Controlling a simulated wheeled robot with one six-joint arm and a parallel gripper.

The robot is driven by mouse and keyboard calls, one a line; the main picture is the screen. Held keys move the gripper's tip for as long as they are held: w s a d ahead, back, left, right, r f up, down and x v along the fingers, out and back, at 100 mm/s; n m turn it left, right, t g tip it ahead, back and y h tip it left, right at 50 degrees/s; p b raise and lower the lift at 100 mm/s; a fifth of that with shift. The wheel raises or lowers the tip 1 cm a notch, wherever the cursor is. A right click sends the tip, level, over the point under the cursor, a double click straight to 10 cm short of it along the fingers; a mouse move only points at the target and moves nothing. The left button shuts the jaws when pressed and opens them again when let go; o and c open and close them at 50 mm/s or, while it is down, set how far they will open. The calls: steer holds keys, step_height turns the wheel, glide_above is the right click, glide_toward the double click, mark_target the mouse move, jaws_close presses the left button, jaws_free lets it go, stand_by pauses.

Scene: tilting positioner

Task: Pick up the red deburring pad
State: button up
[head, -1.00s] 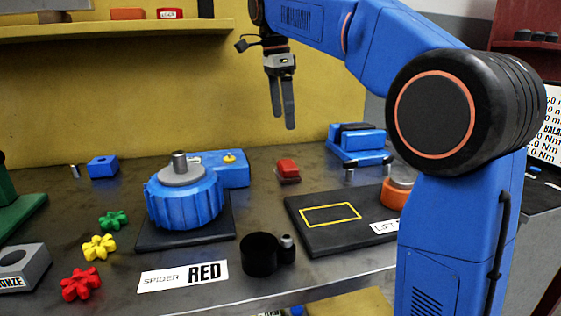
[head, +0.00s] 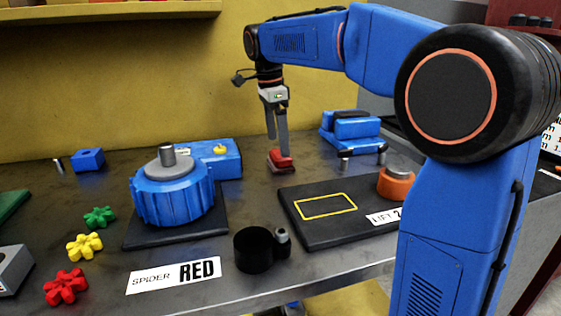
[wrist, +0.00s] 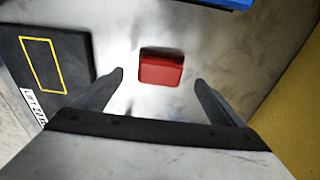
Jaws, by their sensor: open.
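The red deburring pad (head: 281,161) is a small red block on a dark base, lying on the metal bench behind the black plate. It also shows in the wrist view (wrist: 161,68), just beyond the fingertips and between their lines. In the wrist view my gripper (wrist: 160,77) is open, with one finger to each side and clear space between each finger and the pad. The jaws hold nothing.
The blue positioner (head: 172,198) stands left of the pad, with a blue box (head: 215,158) behind it. The black plate (head: 318,232) with a yellow outline lies in front. A blue clamp-like block (head: 352,132) stands to the right. A yellow wall (head: 120,80) rises behind.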

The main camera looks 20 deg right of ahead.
mark_target(281, 160)
steer(key=shift+d+f, duration=0.15)
steer(key=shift+f, duration=0.8)
steer(key=shift+d+f, duration=0.2)
steer(key=shift+f, duration=0.8)
steer(key=shift+d+f, duration=0.15)
steer(key=shift+f, duration=0.8)
steer(key=c, duration=1.3)
steer(key=shift+o, duration=0.2)
